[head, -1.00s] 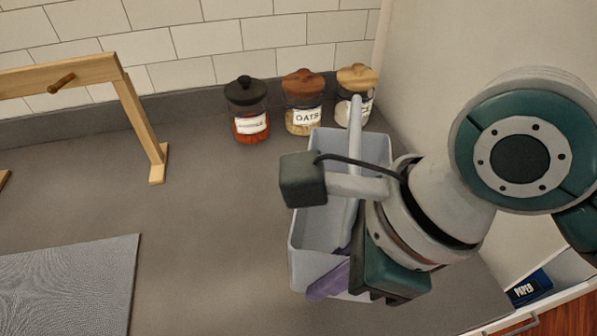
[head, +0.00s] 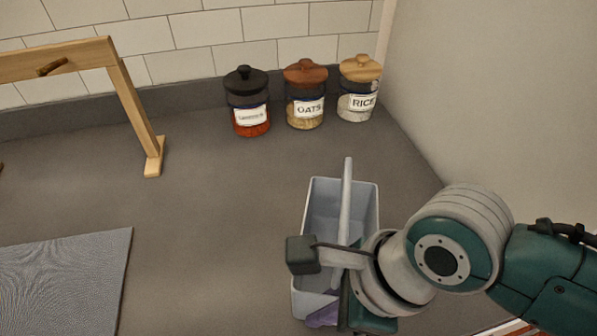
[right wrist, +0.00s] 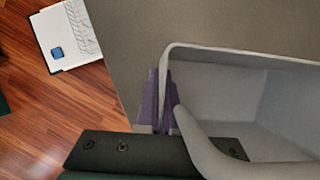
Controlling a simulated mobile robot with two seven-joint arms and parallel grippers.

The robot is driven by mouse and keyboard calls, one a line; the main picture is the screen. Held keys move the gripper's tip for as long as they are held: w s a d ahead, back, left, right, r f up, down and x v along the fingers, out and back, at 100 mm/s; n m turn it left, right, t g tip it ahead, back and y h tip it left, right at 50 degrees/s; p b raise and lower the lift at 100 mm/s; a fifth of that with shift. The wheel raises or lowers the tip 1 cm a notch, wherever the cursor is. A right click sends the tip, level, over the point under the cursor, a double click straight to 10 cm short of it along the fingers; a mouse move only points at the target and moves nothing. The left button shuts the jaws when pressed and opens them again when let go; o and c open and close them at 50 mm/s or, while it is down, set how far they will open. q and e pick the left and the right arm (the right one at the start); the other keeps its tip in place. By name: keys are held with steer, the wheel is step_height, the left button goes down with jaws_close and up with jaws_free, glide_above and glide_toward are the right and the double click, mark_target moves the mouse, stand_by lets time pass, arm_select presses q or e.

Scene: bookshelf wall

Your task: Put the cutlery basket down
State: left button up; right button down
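The cutlery basket (head: 368,205) is a light grey open box with a tall grey handle along its middle. It is at the lower middle of the head view and looks empty where I can see inside. My right gripper (head: 325,314), with purple fingers, is at its near end and seems shut on it; the arm hides the exact hold. In the right wrist view the purple fingers (right wrist: 158,100) are at the basket's (right wrist: 230,52) end, beside the handle. The basket is upright over the counter; I cannot tell whether its bottom touches. My left gripper is out of view.
Three lidded jars (head: 305,95) stand at the back against the tiled wall. A wooden frame (head: 140,120) is at the left, and a grey mat (head: 65,280) lies front left. Grey counter (head: 220,220) between mat and basket is clear. A wall (head: 480,100) bounds the right.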

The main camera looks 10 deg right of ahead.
steer(key=c, duration=1.1)
jaws_free()
steer(key=shift+f, duration=0.1)
steer(key=shift+r, duration=0.4)
steer(key=p+v, duration=0.4)
steer(key=v, duration=0.7)
steer(key=shift+s+d+r, duration=0.1)
steer(key=shift+d+r, duration=0.05)
steer(key=s+d+r+n+h, duration=0.1)
steer(key=s+d+n, duration=0.1)
steer(key=n, duration=0.6)
steer(key=s+d+r+n+t+h, duration=0.1)
steer(key=s+d+r+n, duration=0.1)
steer(key=n, duration=0.6)
steer(key=s+d+r+n+t+h, duration=0.1)
steer(key=s+d+n+h, duration=0.1)
steer(key=n, duration=0.6)
steer(key=shift+s+d+r, duration=0.15)
steer(key=shift+s+d, duration=0.2)
steer(key=shift+d, duration=0.15)
steer(key=shift+s+d+r, duration=0.15)
steer(key=shift+s+d, duration=0.15)
steer(key=shift+d, duration=0.2)
